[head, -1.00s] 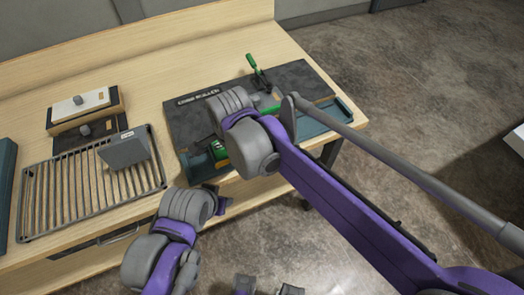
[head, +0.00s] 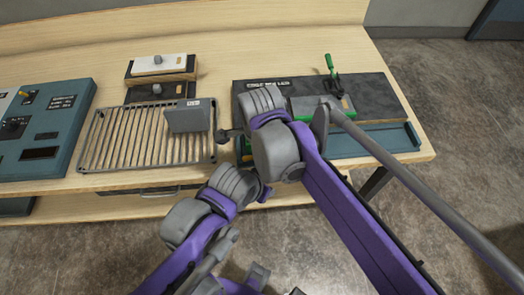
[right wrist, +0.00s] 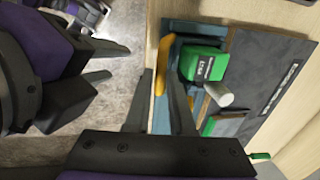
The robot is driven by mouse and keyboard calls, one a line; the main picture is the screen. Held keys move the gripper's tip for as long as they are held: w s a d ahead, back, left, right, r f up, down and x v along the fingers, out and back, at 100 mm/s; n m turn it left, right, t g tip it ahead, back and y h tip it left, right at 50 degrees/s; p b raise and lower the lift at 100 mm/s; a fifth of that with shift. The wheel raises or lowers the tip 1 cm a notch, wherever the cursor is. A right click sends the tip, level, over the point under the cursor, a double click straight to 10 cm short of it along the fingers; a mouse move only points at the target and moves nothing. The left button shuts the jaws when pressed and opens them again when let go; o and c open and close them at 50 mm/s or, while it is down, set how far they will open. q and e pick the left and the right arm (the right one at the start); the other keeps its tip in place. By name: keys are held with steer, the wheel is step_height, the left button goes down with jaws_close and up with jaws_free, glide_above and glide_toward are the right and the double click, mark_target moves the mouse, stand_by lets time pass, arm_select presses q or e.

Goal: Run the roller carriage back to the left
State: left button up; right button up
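The edge roller unit is a dark board (head: 375,95) with a teal tray (head: 385,140) along its front, at the right of the bench. In the right wrist view, a green block (right wrist: 203,65) with a label sits on it beside a pale grey cylinder (right wrist: 219,96). A yellow bar (right wrist: 161,62) stands beside the green block. My right gripper (right wrist: 160,76) has its fingers apart around the line of the yellow bar; contact is unclear. In the head view my right arm hides this spot. My left gripper (right wrist: 119,62) is open and empty, off the bench's front.
A green-handled clamp (head: 331,68) stands at the back of the board. To the left are a wire rack (head: 130,140) with a grey plate (head: 187,117), a white-topped block (head: 160,64) and a teal control panel (head: 55,130). Floor is clear at the right.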

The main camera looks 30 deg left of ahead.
steer(key=o, duration=0.3)
steer(key=shift+a, duration=0.1)
steer(key=shift+o, duration=0.2)
step_height(320, 180, up, 11)
steer(key=s+d, duration=0.1)
steer(key=shift+s+d+f+p, duration=0.2)
steer(key=shift+s+p, duration=0.1)
steer(key=w+d+f+n+t, duration=0.1)
steer(key=w+d+f+n, duration=0.15)
steer(key=d, duration=0.75)
steer(key=w+d+f+n, duration=0.15)
steer(key=d+f, duration=0.25)
steer(key=d, duration=0.7)
steer(key=s+d+f+n+t, duration=0.1)
steer(key=s+d+f+n, duration=0.1)
steer(key=d, duration=0.3)
steer(key=s+d+f+n+t+h, duration=0.1)
steer(key=s+d+f+n, duration=0.1)
steer(key=d+f, duration=0.2)
steer(key=s+d+f+n, duration=0.2)
steer(key=s+d+f, duration=0.1)
steer(key=d, duration=0.5)
steer(key=shift+f+t, duration=0.35)
steer(key=shift+t, duration=0.05)
